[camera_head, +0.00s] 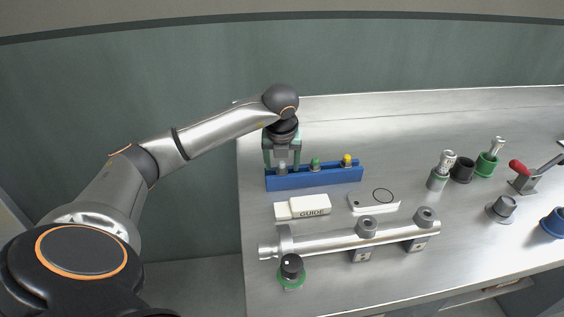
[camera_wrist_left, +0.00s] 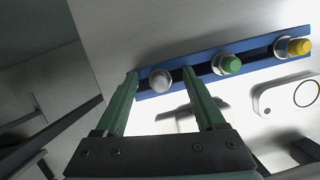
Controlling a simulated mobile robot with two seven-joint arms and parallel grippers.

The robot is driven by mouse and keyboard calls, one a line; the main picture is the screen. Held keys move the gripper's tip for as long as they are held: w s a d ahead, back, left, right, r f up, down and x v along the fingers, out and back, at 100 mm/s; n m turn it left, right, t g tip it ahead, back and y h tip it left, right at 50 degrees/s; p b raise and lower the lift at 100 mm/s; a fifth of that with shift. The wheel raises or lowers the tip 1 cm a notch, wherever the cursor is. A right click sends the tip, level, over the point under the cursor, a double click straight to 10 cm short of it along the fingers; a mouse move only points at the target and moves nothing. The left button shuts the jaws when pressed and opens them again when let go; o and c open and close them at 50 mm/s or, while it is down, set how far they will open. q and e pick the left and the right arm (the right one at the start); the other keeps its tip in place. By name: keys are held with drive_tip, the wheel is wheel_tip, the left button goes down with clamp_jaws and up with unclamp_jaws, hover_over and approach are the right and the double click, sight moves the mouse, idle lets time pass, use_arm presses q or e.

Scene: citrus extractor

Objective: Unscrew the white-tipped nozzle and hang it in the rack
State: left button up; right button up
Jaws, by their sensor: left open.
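A nozzle with a pale grey-white tip (camera_wrist_left: 160,80) stands in the leftmost place of the blue rack (camera_head: 318,178). In the head view the nozzle (camera_head: 282,169) shows just below my left gripper (camera_head: 282,164). My left gripper is open and points down at the rack's left end. In the left wrist view its green fingers (camera_wrist_left: 161,76) are on either side of the nozzle, with gaps showing. I cannot tell how far the nozzle sits down in the slot. My right gripper is not in view.
Green-tipped (camera_head: 315,164) and yellow-tipped (camera_head: 347,160) nozzles stand in the rack to the right. A white GUIDE block (camera_head: 302,207), a white plate (camera_head: 374,202) and a metal tube (camera_head: 330,241) lie nearer. A black-knobbed part (camera_head: 291,267) stands in front. Cups and a red-handled clamp (camera_head: 518,168) stand right.

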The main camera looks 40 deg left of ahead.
use_arm(q)
drive_tip(key=v, duration=1.2)
drive_tip(key=shift+r, duration=0.3)
